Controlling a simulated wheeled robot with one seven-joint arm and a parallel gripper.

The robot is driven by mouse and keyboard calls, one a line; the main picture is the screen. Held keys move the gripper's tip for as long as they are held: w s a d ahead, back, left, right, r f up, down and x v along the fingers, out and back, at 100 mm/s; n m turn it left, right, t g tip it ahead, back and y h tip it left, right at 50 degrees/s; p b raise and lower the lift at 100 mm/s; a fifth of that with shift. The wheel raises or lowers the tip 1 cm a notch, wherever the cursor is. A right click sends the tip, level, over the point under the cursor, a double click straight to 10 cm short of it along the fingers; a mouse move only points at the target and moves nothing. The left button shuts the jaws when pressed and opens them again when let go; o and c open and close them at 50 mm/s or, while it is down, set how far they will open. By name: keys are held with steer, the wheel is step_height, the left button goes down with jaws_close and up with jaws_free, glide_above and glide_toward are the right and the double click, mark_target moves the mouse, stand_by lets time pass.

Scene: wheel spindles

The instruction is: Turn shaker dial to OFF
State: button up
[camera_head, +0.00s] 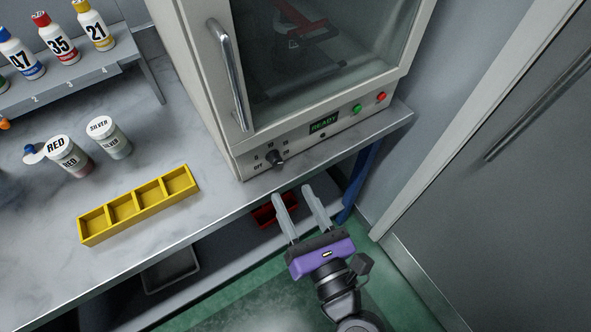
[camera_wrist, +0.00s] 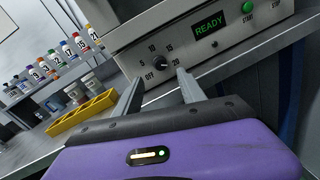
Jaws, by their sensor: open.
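The shaker (camera_head: 325,125) is a pale cabinet with a glass door, on the bench at the upper middle. Its dial (camera_head: 275,158) is a small dark knob at the left of the front panel, with OFF at its lower left and numbers around it. In the wrist view the dial (camera_wrist: 161,63) shows just beyond the fingertips, with OFF, 5, 10, 15 and 20 around it. I cannot tell its pointer's setting. My gripper (camera_head: 292,193) is open and empty, in front of the bench edge below the panel, apart from the dial.
A green READY display (camera_head: 323,122), green button (camera_head: 356,109) and red button (camera_head: 381,97) sit right of the dial. A yellow divided tray (camera_head: 140,206) and labelled bottles stand left on the bench. A red bin (camera_head: 272,212) is below the bench edge.

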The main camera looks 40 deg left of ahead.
mark_target(277, 164)
steer(key=shift+p+x, duration=0.45)
steer(key=shift+x, duration=3.45)
steer(key=shift+c, duration=0.2)
jaws_close()
